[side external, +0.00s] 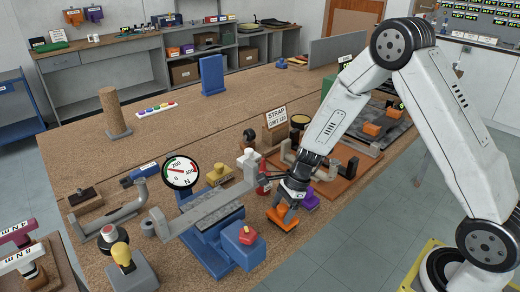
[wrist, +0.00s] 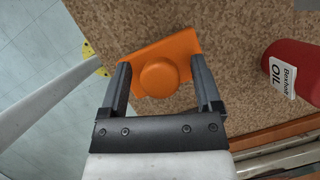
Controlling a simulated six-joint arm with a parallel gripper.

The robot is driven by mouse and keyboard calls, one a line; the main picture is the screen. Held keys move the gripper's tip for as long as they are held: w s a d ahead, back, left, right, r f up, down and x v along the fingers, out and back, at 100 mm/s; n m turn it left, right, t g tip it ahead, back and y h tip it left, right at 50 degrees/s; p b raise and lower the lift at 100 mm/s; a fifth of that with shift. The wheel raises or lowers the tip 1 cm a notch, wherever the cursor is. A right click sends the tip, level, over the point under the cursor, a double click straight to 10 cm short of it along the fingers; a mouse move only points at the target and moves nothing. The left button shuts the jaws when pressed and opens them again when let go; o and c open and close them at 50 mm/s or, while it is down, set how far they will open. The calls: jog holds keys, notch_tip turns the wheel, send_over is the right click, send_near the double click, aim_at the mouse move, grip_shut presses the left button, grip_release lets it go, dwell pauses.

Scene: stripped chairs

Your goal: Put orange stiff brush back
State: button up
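The orange stiff brush (side external: 283,217) is by the front edge of the bench, directly under my gripper (side external: 290,190). In the wrist view the orange brush (wrist: 180,48) shows a flat, slanted plate with a round knob on top. My gripper's two fingers (wrist: 161,80) stand on either side of the knob, with a thin gap seeming to show beside it. My gripper looks open around the knob. The brush's underside is hidden, so I cannot tell whether it touches the bench.
A red oil can (wrist: 297,70) stands close to the right in the wrist view. A purple brush (side external: 309,199) is beside my gripper. A vice-like fixture with a gauge (side external: 181,171) stands to the left. An orange block (side external: 372,130) lies on a dark tray further back.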

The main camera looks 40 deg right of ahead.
jog(key=shift+r, duration=0.1)
jog(key=v, duration=1.2)
dwell(0.4)
dwell(0.5)
jog(key=s+a+n+h, duration=0.1)
jog(key=s+n+h, duration=0.1)
jog(key=s+n, duration=0.4)
jog(key=s+a+n+t+h, duration=0.1)
jog(key=s+n, duration=0.5)
jog(key=n, duration=0.9)
jog(key=shift+a+n+h, duration=0.3)
jog(key=shift+a+h, duration=0.3)
jog(key=shift+a, duration=0.05)
